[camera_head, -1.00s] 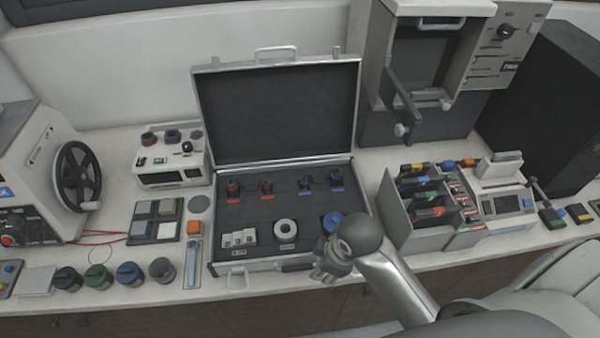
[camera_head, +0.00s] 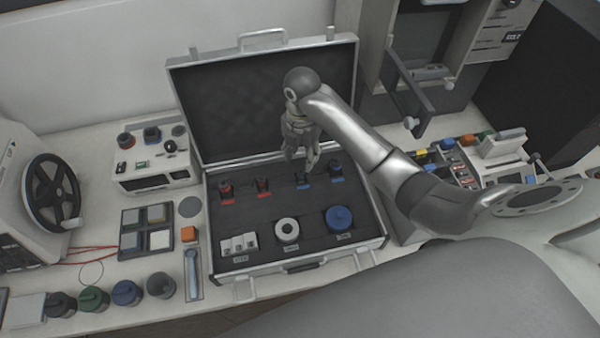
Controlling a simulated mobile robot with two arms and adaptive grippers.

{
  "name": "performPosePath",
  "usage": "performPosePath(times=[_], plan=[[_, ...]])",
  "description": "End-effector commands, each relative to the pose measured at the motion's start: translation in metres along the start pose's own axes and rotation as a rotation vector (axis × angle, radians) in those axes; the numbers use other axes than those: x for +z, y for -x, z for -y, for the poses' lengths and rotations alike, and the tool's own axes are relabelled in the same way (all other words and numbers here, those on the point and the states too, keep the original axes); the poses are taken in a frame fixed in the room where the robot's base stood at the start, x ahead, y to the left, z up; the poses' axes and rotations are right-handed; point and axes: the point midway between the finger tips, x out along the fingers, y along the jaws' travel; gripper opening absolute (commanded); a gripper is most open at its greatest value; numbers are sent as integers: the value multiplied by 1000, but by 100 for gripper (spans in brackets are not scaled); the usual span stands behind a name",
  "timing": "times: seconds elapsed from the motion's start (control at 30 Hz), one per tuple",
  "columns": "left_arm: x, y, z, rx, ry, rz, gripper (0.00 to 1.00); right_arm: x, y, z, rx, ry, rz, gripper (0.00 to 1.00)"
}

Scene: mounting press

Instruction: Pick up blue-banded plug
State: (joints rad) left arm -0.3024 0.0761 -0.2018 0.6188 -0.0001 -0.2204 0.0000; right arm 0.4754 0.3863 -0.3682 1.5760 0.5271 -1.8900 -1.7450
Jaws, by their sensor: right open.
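The open case (camera_head: 216,263) holds two dark plugs with blue markings in its foam, at the back right. The left blue-marked plug (camera_head: 303,180) is partly hidden by my gripper, and the right blue-marked plug (camera_head: 336,168) stands clear beside it. My right gripper (camera_head: 301,165) points down with its fingers apart and empty, just above or behind the left blue-marked plug. I cannot tell whether its fingertips touch the plug. My left gripper is out of view.
Two red-marked plugs (camera_head: 226,190) stand left in the same row. A white ring (camera_head: 288,230), a blue round piece (camera_head: 339,218) and white blocks (camera_head: 238,243) sit in front. The raised lid (camera_head: 215,110) is close behind my gripper.

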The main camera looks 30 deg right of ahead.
Motion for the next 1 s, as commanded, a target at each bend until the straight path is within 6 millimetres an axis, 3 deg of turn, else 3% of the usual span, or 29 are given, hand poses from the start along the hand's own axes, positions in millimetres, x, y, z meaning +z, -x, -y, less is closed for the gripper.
performPosePath(times=[0.23, 0.47, 0.6, 0.9, 1.0], plan=[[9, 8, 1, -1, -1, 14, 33, -1, -22, 0, 2, -2, 0, 44], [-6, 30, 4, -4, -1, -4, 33, -9, -50, 4, -2, -4, -4, 44], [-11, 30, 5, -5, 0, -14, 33, -7, -68, 3, 2, -4, 0, 44], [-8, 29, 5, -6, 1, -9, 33, -6, -74, 3, 3, -3, 1, 44], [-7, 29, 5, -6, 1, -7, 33, -6, -74, 3, 3, -3, 1, 32]])
